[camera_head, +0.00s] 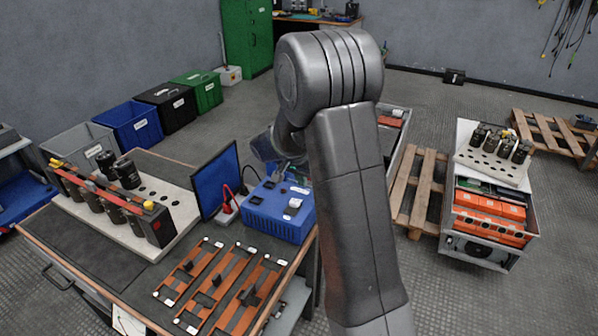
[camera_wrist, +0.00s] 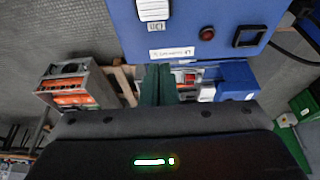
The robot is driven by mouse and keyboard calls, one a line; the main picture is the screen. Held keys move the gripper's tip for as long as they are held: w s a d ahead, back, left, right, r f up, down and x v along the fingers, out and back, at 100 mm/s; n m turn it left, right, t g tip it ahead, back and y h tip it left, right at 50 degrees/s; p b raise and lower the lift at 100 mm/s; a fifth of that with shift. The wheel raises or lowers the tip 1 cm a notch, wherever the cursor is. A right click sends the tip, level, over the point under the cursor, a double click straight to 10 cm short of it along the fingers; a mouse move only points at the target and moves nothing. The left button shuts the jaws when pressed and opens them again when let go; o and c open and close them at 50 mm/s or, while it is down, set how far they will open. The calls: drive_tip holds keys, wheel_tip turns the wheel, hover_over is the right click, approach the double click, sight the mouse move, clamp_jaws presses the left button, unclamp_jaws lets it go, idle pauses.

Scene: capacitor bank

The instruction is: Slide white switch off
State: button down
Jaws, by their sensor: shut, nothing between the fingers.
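The white switch (camera_wrist: 153,10) is a ribbed white slider on the top of a blue box (camera_wrist: 185,22) in the wrist view, cut off by the upper edge. In the head view, the blue box (camera_head: 272,216) stands at the table's right end with a white part (camera_head: 295,203) on top. My gripper (camera_wrist: 158,72) is shut and empty, its dark green fingers pointing up the wrist picture towards the box's edge, below the switch. Whether the fingertips touch the box cannot be told. In the head view my arm hides the gripper's tips and the box's right side.
A red round part (camera_wrist: 207,33) and a square black frame (camera_wrist: 250,36) sit beside the switch. A blue screen (camera_head: 216,180) and red plug (camera_head: 228,207) stand left of the box. Copper bars (camera_head: 215,285) lie in front; a capacitor rack (camera_head: 140,240) stands farther left.

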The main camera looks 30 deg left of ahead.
sight(294, 202)
drive_tip(key=x, duration=0.3)
drive_tip(key=shift+w+f, duration=0.1)
drive_tip(key=shift+f, duration=0.25)
drive_tip(key=s, duration=0.3)
drive_tip(key=shift+d+r, duration=0.15)
drive_tip(key=shift+r, duration=0.15)
drive_tip(key=shift+s, duration=0.55)
drive_tip(key=shift+f, duration=0.1)
drive_tip(key=shift+s+f+b, duration=0.15)
drive_tip(key=shift+s+b, duration=0.3)
drive_tip(key=shift+s, duration=0.1)
drive_tip(key=shift+s+d+b, duration=0.25)
drive_tip(key=shift+s+b, duration=0.3)
drive_tip(key=shift+s, duration=0.25)
drive_tip(key=v, duration=1.4)
drive_tip(key=shift+p, duration=0.3)
